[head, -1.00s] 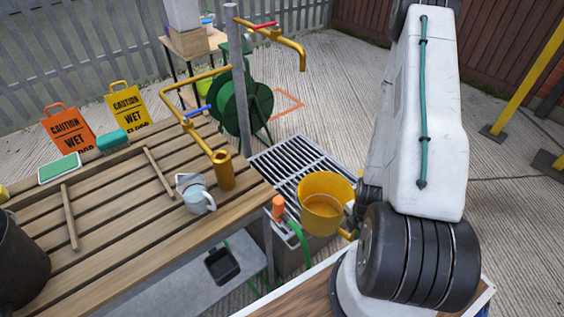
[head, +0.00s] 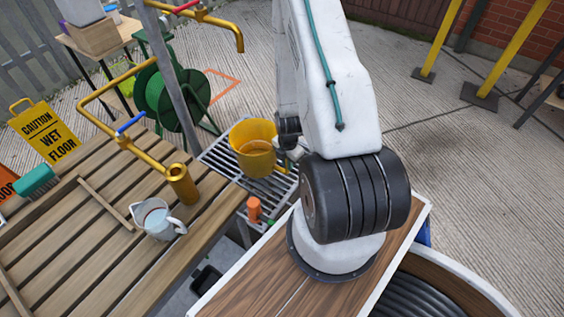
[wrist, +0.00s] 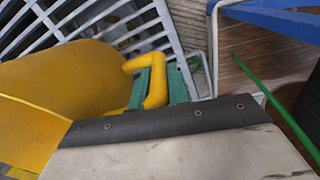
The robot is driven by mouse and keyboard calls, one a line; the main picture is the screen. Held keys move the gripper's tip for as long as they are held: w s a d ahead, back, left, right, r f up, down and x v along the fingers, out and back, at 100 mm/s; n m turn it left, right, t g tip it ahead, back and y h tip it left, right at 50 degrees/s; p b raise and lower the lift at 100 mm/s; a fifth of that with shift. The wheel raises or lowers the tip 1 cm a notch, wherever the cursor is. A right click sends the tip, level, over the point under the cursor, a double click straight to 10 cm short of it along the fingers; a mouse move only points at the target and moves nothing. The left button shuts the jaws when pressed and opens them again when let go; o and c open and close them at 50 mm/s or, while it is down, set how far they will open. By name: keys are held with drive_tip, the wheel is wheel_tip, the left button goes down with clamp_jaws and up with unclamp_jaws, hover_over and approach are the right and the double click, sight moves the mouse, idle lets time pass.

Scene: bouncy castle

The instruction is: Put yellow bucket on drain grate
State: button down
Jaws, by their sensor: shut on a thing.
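The yellow bucket (head: 254,148) is upright over the grey drain grate (head: 219,158) in the head view. In the wrist view the bucket (wrist: 75,80) fills the left side, with bars of the grate (wrist: 130,22) behind it. My gripper (wrist: 155,84) is shut on the bucket's yellow side handle, with its green finger pads around it. In the head view my gripper is mostly hidden by my arm. I cannot tell whether the bucket's base touches the grate.
A slatted wooden table (head: 95,215) stands at left, holding a brass tap post (head: 182,184) and a jug (head: 156,219). A green hose reel (head: 172,100) stands behind the grate. An orange-topped bottle (head: 254,209) is in front of it.

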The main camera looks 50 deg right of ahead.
drive_tip(key=shift+w+d+f, duration=0.3)
drive_tip(key=shift+w+f, duration=0.5)
drive_tip(key=shift+f, duration=0.15)
drive_tip(key=shift+w+d+f, duration=0.3)
drive_tip(key=shift+w+f, duration=0.45)
drive_tip(key=shift+f, duration=0.35)
drive_tip(key=c, duration=1.3)
unclamp_jaws()
